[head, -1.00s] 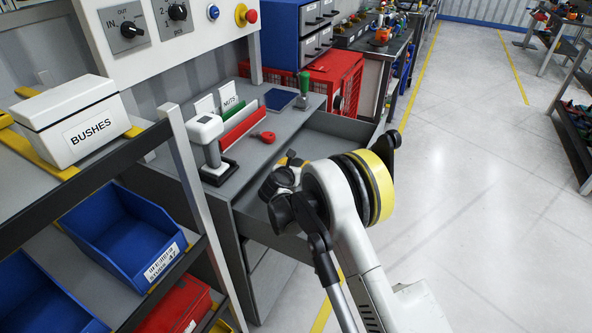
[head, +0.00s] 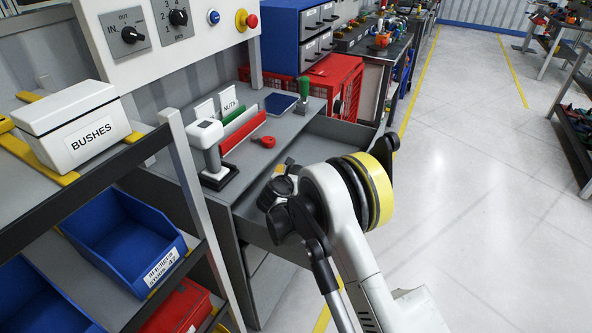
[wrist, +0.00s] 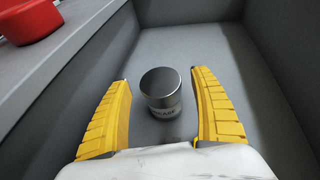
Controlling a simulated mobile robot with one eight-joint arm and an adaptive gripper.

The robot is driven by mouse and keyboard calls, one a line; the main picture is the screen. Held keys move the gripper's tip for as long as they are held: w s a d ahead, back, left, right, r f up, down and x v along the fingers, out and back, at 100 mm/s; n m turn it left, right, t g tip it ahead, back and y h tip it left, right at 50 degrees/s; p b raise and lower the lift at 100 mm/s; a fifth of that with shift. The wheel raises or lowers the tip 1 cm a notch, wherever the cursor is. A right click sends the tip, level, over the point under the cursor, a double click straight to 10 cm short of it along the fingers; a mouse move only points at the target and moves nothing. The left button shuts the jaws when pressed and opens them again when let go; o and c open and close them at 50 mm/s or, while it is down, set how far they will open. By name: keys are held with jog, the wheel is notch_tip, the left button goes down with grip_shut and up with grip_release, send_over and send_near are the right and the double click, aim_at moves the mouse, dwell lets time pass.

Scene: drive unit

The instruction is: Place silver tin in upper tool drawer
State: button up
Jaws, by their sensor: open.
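My gripper (wrist: 160,78) is open, with one yellow finger on each side of the tin and a visible gap to both. The pulled-out drawer also shows in the head view (head: 340,128), below the worktop. There my arm's end covers its near part, and the tin is hidden.
A red object (wrist: 28,18) lies on the worktop beside the drawer. On the worktop (head: 285,135) are a white-and-black device (head: 212,155), a red holder (head: 243,133) and a green-handled stamp (head: 303,92). A shelf with a BUSHES box (head: 75,130) and blue bins stands left.

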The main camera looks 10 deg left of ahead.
jog(key=p+v, duration=0.3)
jog(key=v, duration=0.7)
jog(key=s+d+r+m+g, duration=0.2)
jog(key=s+d+r+m, duration=0.2)
jog(key=d+r+m, duration=0.5)
jog(key=s+d+r+m+g, duration=0.2)
jog(key=s+d+r+m, duration=0.4)
jog(key=d+r, duration=0.4)
jog(key=s+d+m+g, duration=0.1)
jog(key=s+d+m, duration=0.5)
jog(key=s+m, duration=0.3)
jog(key=s+d+m+g+y, duration=0.1)
jog(key=s+d+m, duration=0.5)
jog(key=s, duration=1.1)
jog(key=r+m, duration=0.1)
jog(key=m, duration=0.3)
jog(key=shift+m+y, duration=0.3)
jog(key=shift+w, duration=0.1)
